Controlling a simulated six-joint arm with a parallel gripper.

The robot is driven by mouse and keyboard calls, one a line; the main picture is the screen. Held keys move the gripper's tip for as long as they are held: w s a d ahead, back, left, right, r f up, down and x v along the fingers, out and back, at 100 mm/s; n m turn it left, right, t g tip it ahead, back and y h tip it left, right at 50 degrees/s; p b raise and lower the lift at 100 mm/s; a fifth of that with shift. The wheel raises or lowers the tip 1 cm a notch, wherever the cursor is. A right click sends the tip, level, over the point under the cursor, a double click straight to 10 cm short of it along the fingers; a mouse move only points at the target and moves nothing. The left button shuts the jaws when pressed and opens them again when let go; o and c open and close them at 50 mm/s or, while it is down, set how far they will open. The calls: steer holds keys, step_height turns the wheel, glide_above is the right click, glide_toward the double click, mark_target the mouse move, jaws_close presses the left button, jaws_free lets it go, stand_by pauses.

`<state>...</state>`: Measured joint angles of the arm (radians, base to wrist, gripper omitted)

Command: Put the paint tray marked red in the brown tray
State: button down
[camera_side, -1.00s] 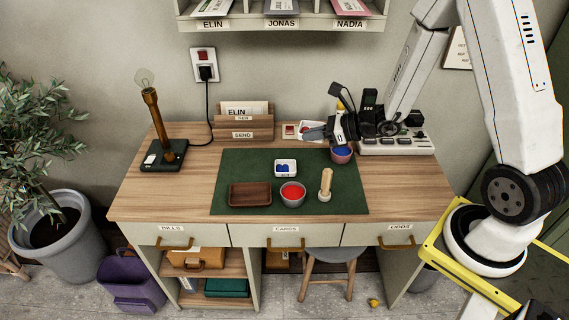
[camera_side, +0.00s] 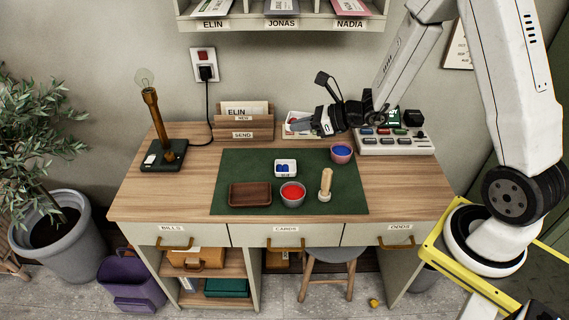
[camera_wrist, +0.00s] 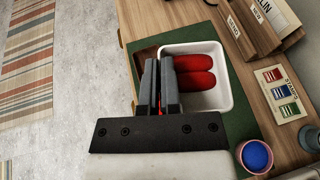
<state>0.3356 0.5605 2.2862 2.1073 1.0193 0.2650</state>
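The white paint tray with two red paint marks (camera_wrist: 213,101) is in front of the fingers in the wrist view. My gripper (camera_wrist: 163,88) is shut on its near wall. In the side view my gripper (camera_side: 318,124) holds this tray (camera_side: 297,118) in the air above the back of the desk, partly hidden by the fingers. The brown tray (camera_side: 250,195) lies empty at the front left of the green mat (camera_side: 226,170); part of it seems to show behind the white tray in the wrist view. A second white tray with blue paint (camera_side: 285,162) stands on the mat.
A grey bowl of red paint (camera_side: 292,200) and a wooden pestle-like tool (camera_side: 326,185) stand right of the brown tray. A pink bowl of blue paint (camera_side: 342,158) is at the mat's back right. A letter rack (camera_side: 245,128) stands left of my gripper.

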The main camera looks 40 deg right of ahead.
steer(key=d+f, duration=0.1)
steer(key=d+f+n+y, duration=0.1)
steer(key=d+f+n+g, duration=0.1)
steer(key=d, duration=0.1)
steer(key=shift+s+d+y, duration=0.1)
steer(key=shift+y, duration=0.3)
steer(key=shift+s+d+f+g, duration=0.2)
steer(key=shift+d+f+g, duration=0.1)
steer(key=shift+d+g, duration=0.2)
steer(key=shift+f, duration=0.15)
glide_above(310, 184)
step_height(310, 184, down, 14)
steer(key=shift+s+r, duration=0.1)
steer(key=shift+r, duration=0.05)
steer(key=shift+f, duration=2)
steer(key=shift+f, duration=0.1)
steer(key=c, duration=0.8)
jaws_free()
